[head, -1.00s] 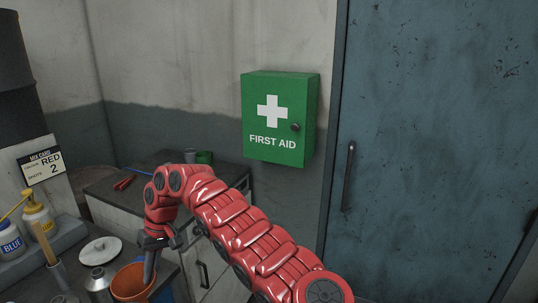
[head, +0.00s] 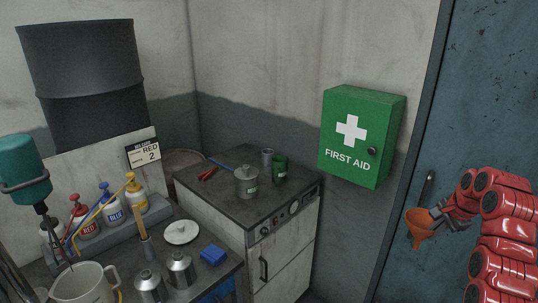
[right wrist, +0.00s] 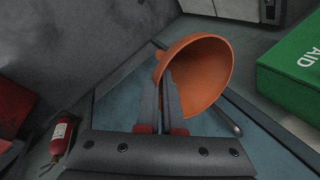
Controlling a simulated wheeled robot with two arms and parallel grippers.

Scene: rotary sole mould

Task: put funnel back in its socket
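The orange funnel (head: 420,228) is at the right of the head view, wide mouth up and spout down, in front of the blue door. My right gripper (head: 438,214) is shut on its rim and holds it in the air. In the right wrist view the funnel (right wrist: 208,75) sits tilted, its wall between the two fingers (right wrist: 162,95), its open mouth facing right. The fingers hide part of it. I cannot make out the funnel's socket in these frames.
A cabinet (head: 215,205) bears a lidded tin (head: 247,182) and a green cup (head: 280,169). The workbench at left holds bottles, metal cans (head: 180,268), a white jug (head: 83,285) and a blue block (head: 213,255). A first aid box (head: 362,137) juts from the wall.

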